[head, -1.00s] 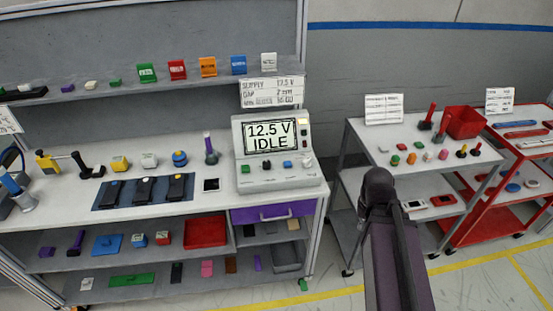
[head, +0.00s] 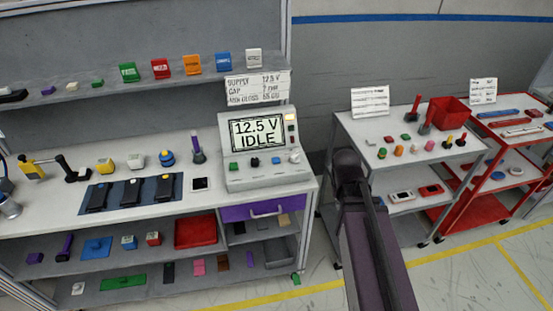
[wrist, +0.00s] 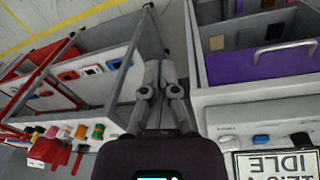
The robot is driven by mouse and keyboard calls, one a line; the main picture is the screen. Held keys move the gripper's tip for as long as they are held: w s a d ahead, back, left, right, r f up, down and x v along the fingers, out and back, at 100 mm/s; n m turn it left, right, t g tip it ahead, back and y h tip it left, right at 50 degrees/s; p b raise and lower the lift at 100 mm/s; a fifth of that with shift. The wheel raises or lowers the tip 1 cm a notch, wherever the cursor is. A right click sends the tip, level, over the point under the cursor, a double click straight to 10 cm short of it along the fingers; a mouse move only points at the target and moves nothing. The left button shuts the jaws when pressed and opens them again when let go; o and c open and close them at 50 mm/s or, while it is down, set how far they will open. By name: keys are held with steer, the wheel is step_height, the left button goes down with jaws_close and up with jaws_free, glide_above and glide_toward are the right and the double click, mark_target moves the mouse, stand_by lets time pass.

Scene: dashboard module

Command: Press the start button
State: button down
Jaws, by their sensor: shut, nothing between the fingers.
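The console (head: 264,178) stands at the right end of the white workbench. Its screen (head: 257,135) reads "12.5 V IDLE". A green button (head: 233,165), dark and blue controls (head: 276,160) and a white knob (head: 294,158) sit along its front; no start label is readable. In the wrist view the console's screen (wrist: 278,165) appears upside down at the lower right, with a blue control (wrist: 262,140) above it. My gripper (wrist: 160,68) is shut and empty, over the gap between the bench and the cart, apart from the console. In the head view my arm hides the gripper's fingers.
The grey cart (head: 345,125) with small parts and a red bin (head: 449,112) stands right of the bench. A red cart (head: 500,172) is beyond it. A purple drawer (head: 235,213) is below the console. Several modules lie on a blue mat (head: 92,205) left of it.

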steer(key=w+a+r+n+t+h+p, duration=0.1)
steer(key=w+a+r+t+h+p, duration=0.2)
steer(key=w+a, duration=0.8)
step_height(320, 180, up, 6)
steer(key=n+t, duration=0.1)
steer(key=t, duration=0.3)
glide_above(276, 160)
steer(key=shift+s+a+r+h+p, duration=0.1)
steer(key=shift+r+h+p, duration=0.1)
steer(key=shift+h+p, duration=0.15)
steer(key=shift+f, duration=0.2)
step_height(276, 160, down, 8)
steer(key=b, duration=0.9)
steer(key=shift+f, duration=0.25)
steer(key=shift+f, duration=0.15)
steer(key=shift+f+b, duration=0.25)
steer(key=shift+b, duration=0.15)
